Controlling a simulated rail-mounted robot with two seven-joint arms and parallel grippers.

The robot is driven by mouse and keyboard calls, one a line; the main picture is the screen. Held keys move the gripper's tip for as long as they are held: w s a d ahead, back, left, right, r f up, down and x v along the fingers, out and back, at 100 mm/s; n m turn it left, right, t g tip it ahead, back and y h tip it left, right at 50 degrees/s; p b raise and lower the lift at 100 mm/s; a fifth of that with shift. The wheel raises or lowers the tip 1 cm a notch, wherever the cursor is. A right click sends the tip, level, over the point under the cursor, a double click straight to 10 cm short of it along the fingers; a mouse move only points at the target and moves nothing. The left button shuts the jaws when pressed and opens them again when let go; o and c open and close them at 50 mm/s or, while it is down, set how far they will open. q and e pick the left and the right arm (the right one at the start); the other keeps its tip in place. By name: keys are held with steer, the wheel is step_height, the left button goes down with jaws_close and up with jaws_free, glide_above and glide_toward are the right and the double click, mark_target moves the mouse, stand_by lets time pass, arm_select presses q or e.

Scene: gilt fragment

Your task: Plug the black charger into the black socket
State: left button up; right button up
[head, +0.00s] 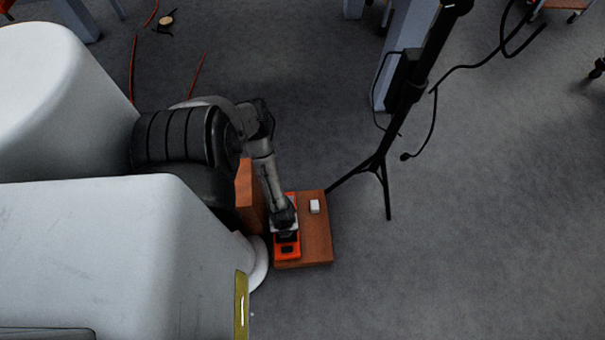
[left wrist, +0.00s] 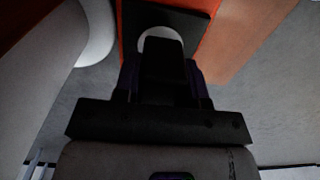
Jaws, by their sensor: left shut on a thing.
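My left gripper (left wrist: 165,82) is shut on a black block, which I take for the black charger (left wrist: 165,58). In the left wrist view the charger stands out beyond the fingers. Behind it is a black panel (left wrist: 196,24) framed in orange, with a pale round patch partly hidden by the charger. This looks like the black socket. I cannot tell whether the charger touches it. In the head view my left gripper (head: 286,232) is over an orange unit (head: 293,254) with a dark patch. The charger cannot be made out there. My right gripper is out of view.
The orange unit is on a brown wooden surface (head: 318,245), with a small white block (head: 315,206) to its right. A black tripod stand (head: 380,160) with hanging cables is on the grey floor behind and right. The floor at lower right is clear.

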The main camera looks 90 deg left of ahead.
arm_select(q)
steer(key=shift+p, duration=0.3)
steer(key=shift+f, duration=0.2)
stand_by(0.7)
steer(key=shift+f+b, duration=0.4)
steer(key=o, duration=1)
steer(key=shift+c, duration=0.2)
step_height(320, 180, up, 13)
steer(key=p, duration=0.8)
steer(key=shift+f+p, duration=0.15)
steer(key=shift+p, duration=0.15)
steer(key=shift+r+p, duration=0.3)
steer(key=shift+r, duration=0.3)
